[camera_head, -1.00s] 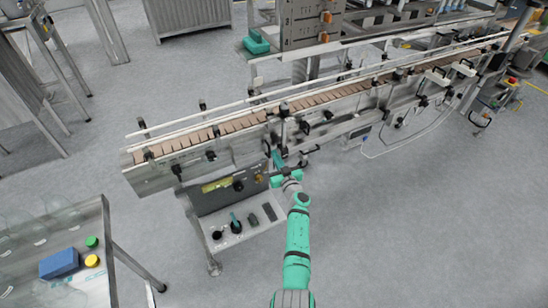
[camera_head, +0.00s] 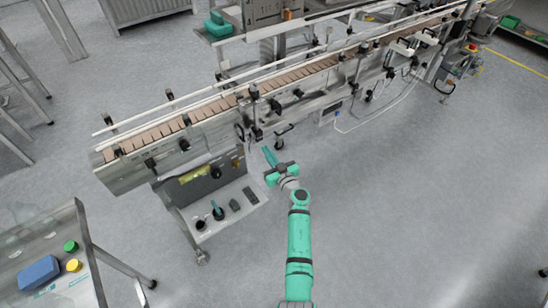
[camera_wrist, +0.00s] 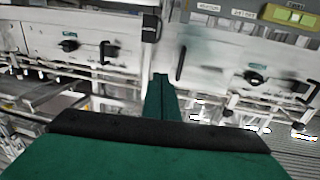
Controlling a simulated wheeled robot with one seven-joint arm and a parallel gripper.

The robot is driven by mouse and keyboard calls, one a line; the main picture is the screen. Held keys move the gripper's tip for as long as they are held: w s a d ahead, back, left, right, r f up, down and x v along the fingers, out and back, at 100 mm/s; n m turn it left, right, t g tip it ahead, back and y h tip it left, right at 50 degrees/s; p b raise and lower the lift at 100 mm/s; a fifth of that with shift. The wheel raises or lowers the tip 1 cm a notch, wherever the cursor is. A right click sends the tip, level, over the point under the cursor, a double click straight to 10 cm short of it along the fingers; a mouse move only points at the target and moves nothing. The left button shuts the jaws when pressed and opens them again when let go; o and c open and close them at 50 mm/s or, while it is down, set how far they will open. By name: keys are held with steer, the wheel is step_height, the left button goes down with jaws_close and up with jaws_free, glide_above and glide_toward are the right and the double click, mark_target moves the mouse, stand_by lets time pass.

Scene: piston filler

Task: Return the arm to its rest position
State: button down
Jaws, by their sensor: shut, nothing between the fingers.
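My arm reaches forward from the bottom of the head view. My gripper (camera_head: 268,156) is shut and empty, in front of the conveyor (camera_head: 205,124) and to the right of its control panel (camera_head: 205,182). It appears apart from both in the head view. In the wrist view the closed fingers (camera_wrist: 160,92) show as one green wedge pointing at the machine's grey front, which is blurred. A display (camera_wrist: 290,16) and a black knob (camera_wrist: 256,78) show there at the right.
A table (camera_head: 85,258) at lower left holds a blue block (camera_head: 39,272), a green cap (camera_head: 70,246) and a yellow cap (camera_head: 73,265). A tray (camera_head: 220,213) with dark objects stands below the panel. The floor (camera_head: 430,210) to the right is clear.

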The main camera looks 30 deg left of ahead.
steer(key=shift+s+d, duration=0.2)
steer(key=shift+d, duration=0.7)
steer(key=shift+s+d, duration=0.2)
steer(key=shift+d, duration=0.7)
steer(key=s+d+m+t+h, duration=0.35)
steer(key=s+d, duration=0.35)
steer(key=s, duration=0.3)
steer(key=s+d+r+m+t+h, duration=0.1)
steer(key=s+d+m+t+h, duration=0.2)
steer(key=s+d, duration=0.5)
steer(key=s+d+m+t+h, duration=0.25)
steer(key=s+d+m, duration=0.2)
steer(key=s, duration=0.65)
steer(key=s+d+r+g+h, duration=0.1)
steer(key=s+d+r+h, duration=0.2)
steer(key=s+d, duration=0.5)
steer(key=s+d+r+g+h, duration=0.2)
steer(key=s+d+r, duration=0.3)
steer(key=s+d, duration=0.3)
steer(key=shift+s+d+r+m+h, duration=0.25)
steer(key=shift+s+r+h, duration=0.2)
steer(key=shift+s, duration=0.9)
